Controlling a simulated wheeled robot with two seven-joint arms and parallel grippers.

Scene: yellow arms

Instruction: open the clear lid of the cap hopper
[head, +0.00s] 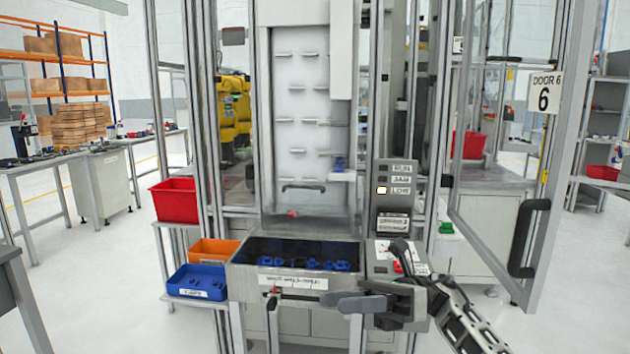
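The cap hopper (241,257) is a grey bin with a white label on its front, at the middle of the head view. Several blue caps lie in its dark inside. A clear panel with a dark bar handle (303,187) stands behind the opening and looks like the clear lid (325,205), raised; its edges are hard to make out. My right gripper (345,302) is at the hopper's lower right front corner, its grey fingers pointing left. It is well below the handle and appears empty; the finger gap cannot be made out. My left gripper is not in view.
A small knob with a red end (272,299) sticks out below the hopper front. A control panel (392,190) stands at the right. An open framed door marked 6 (543,98) swings out at the right. Orange (213,250), blue (197,281) and red (175,200) bins stand left.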

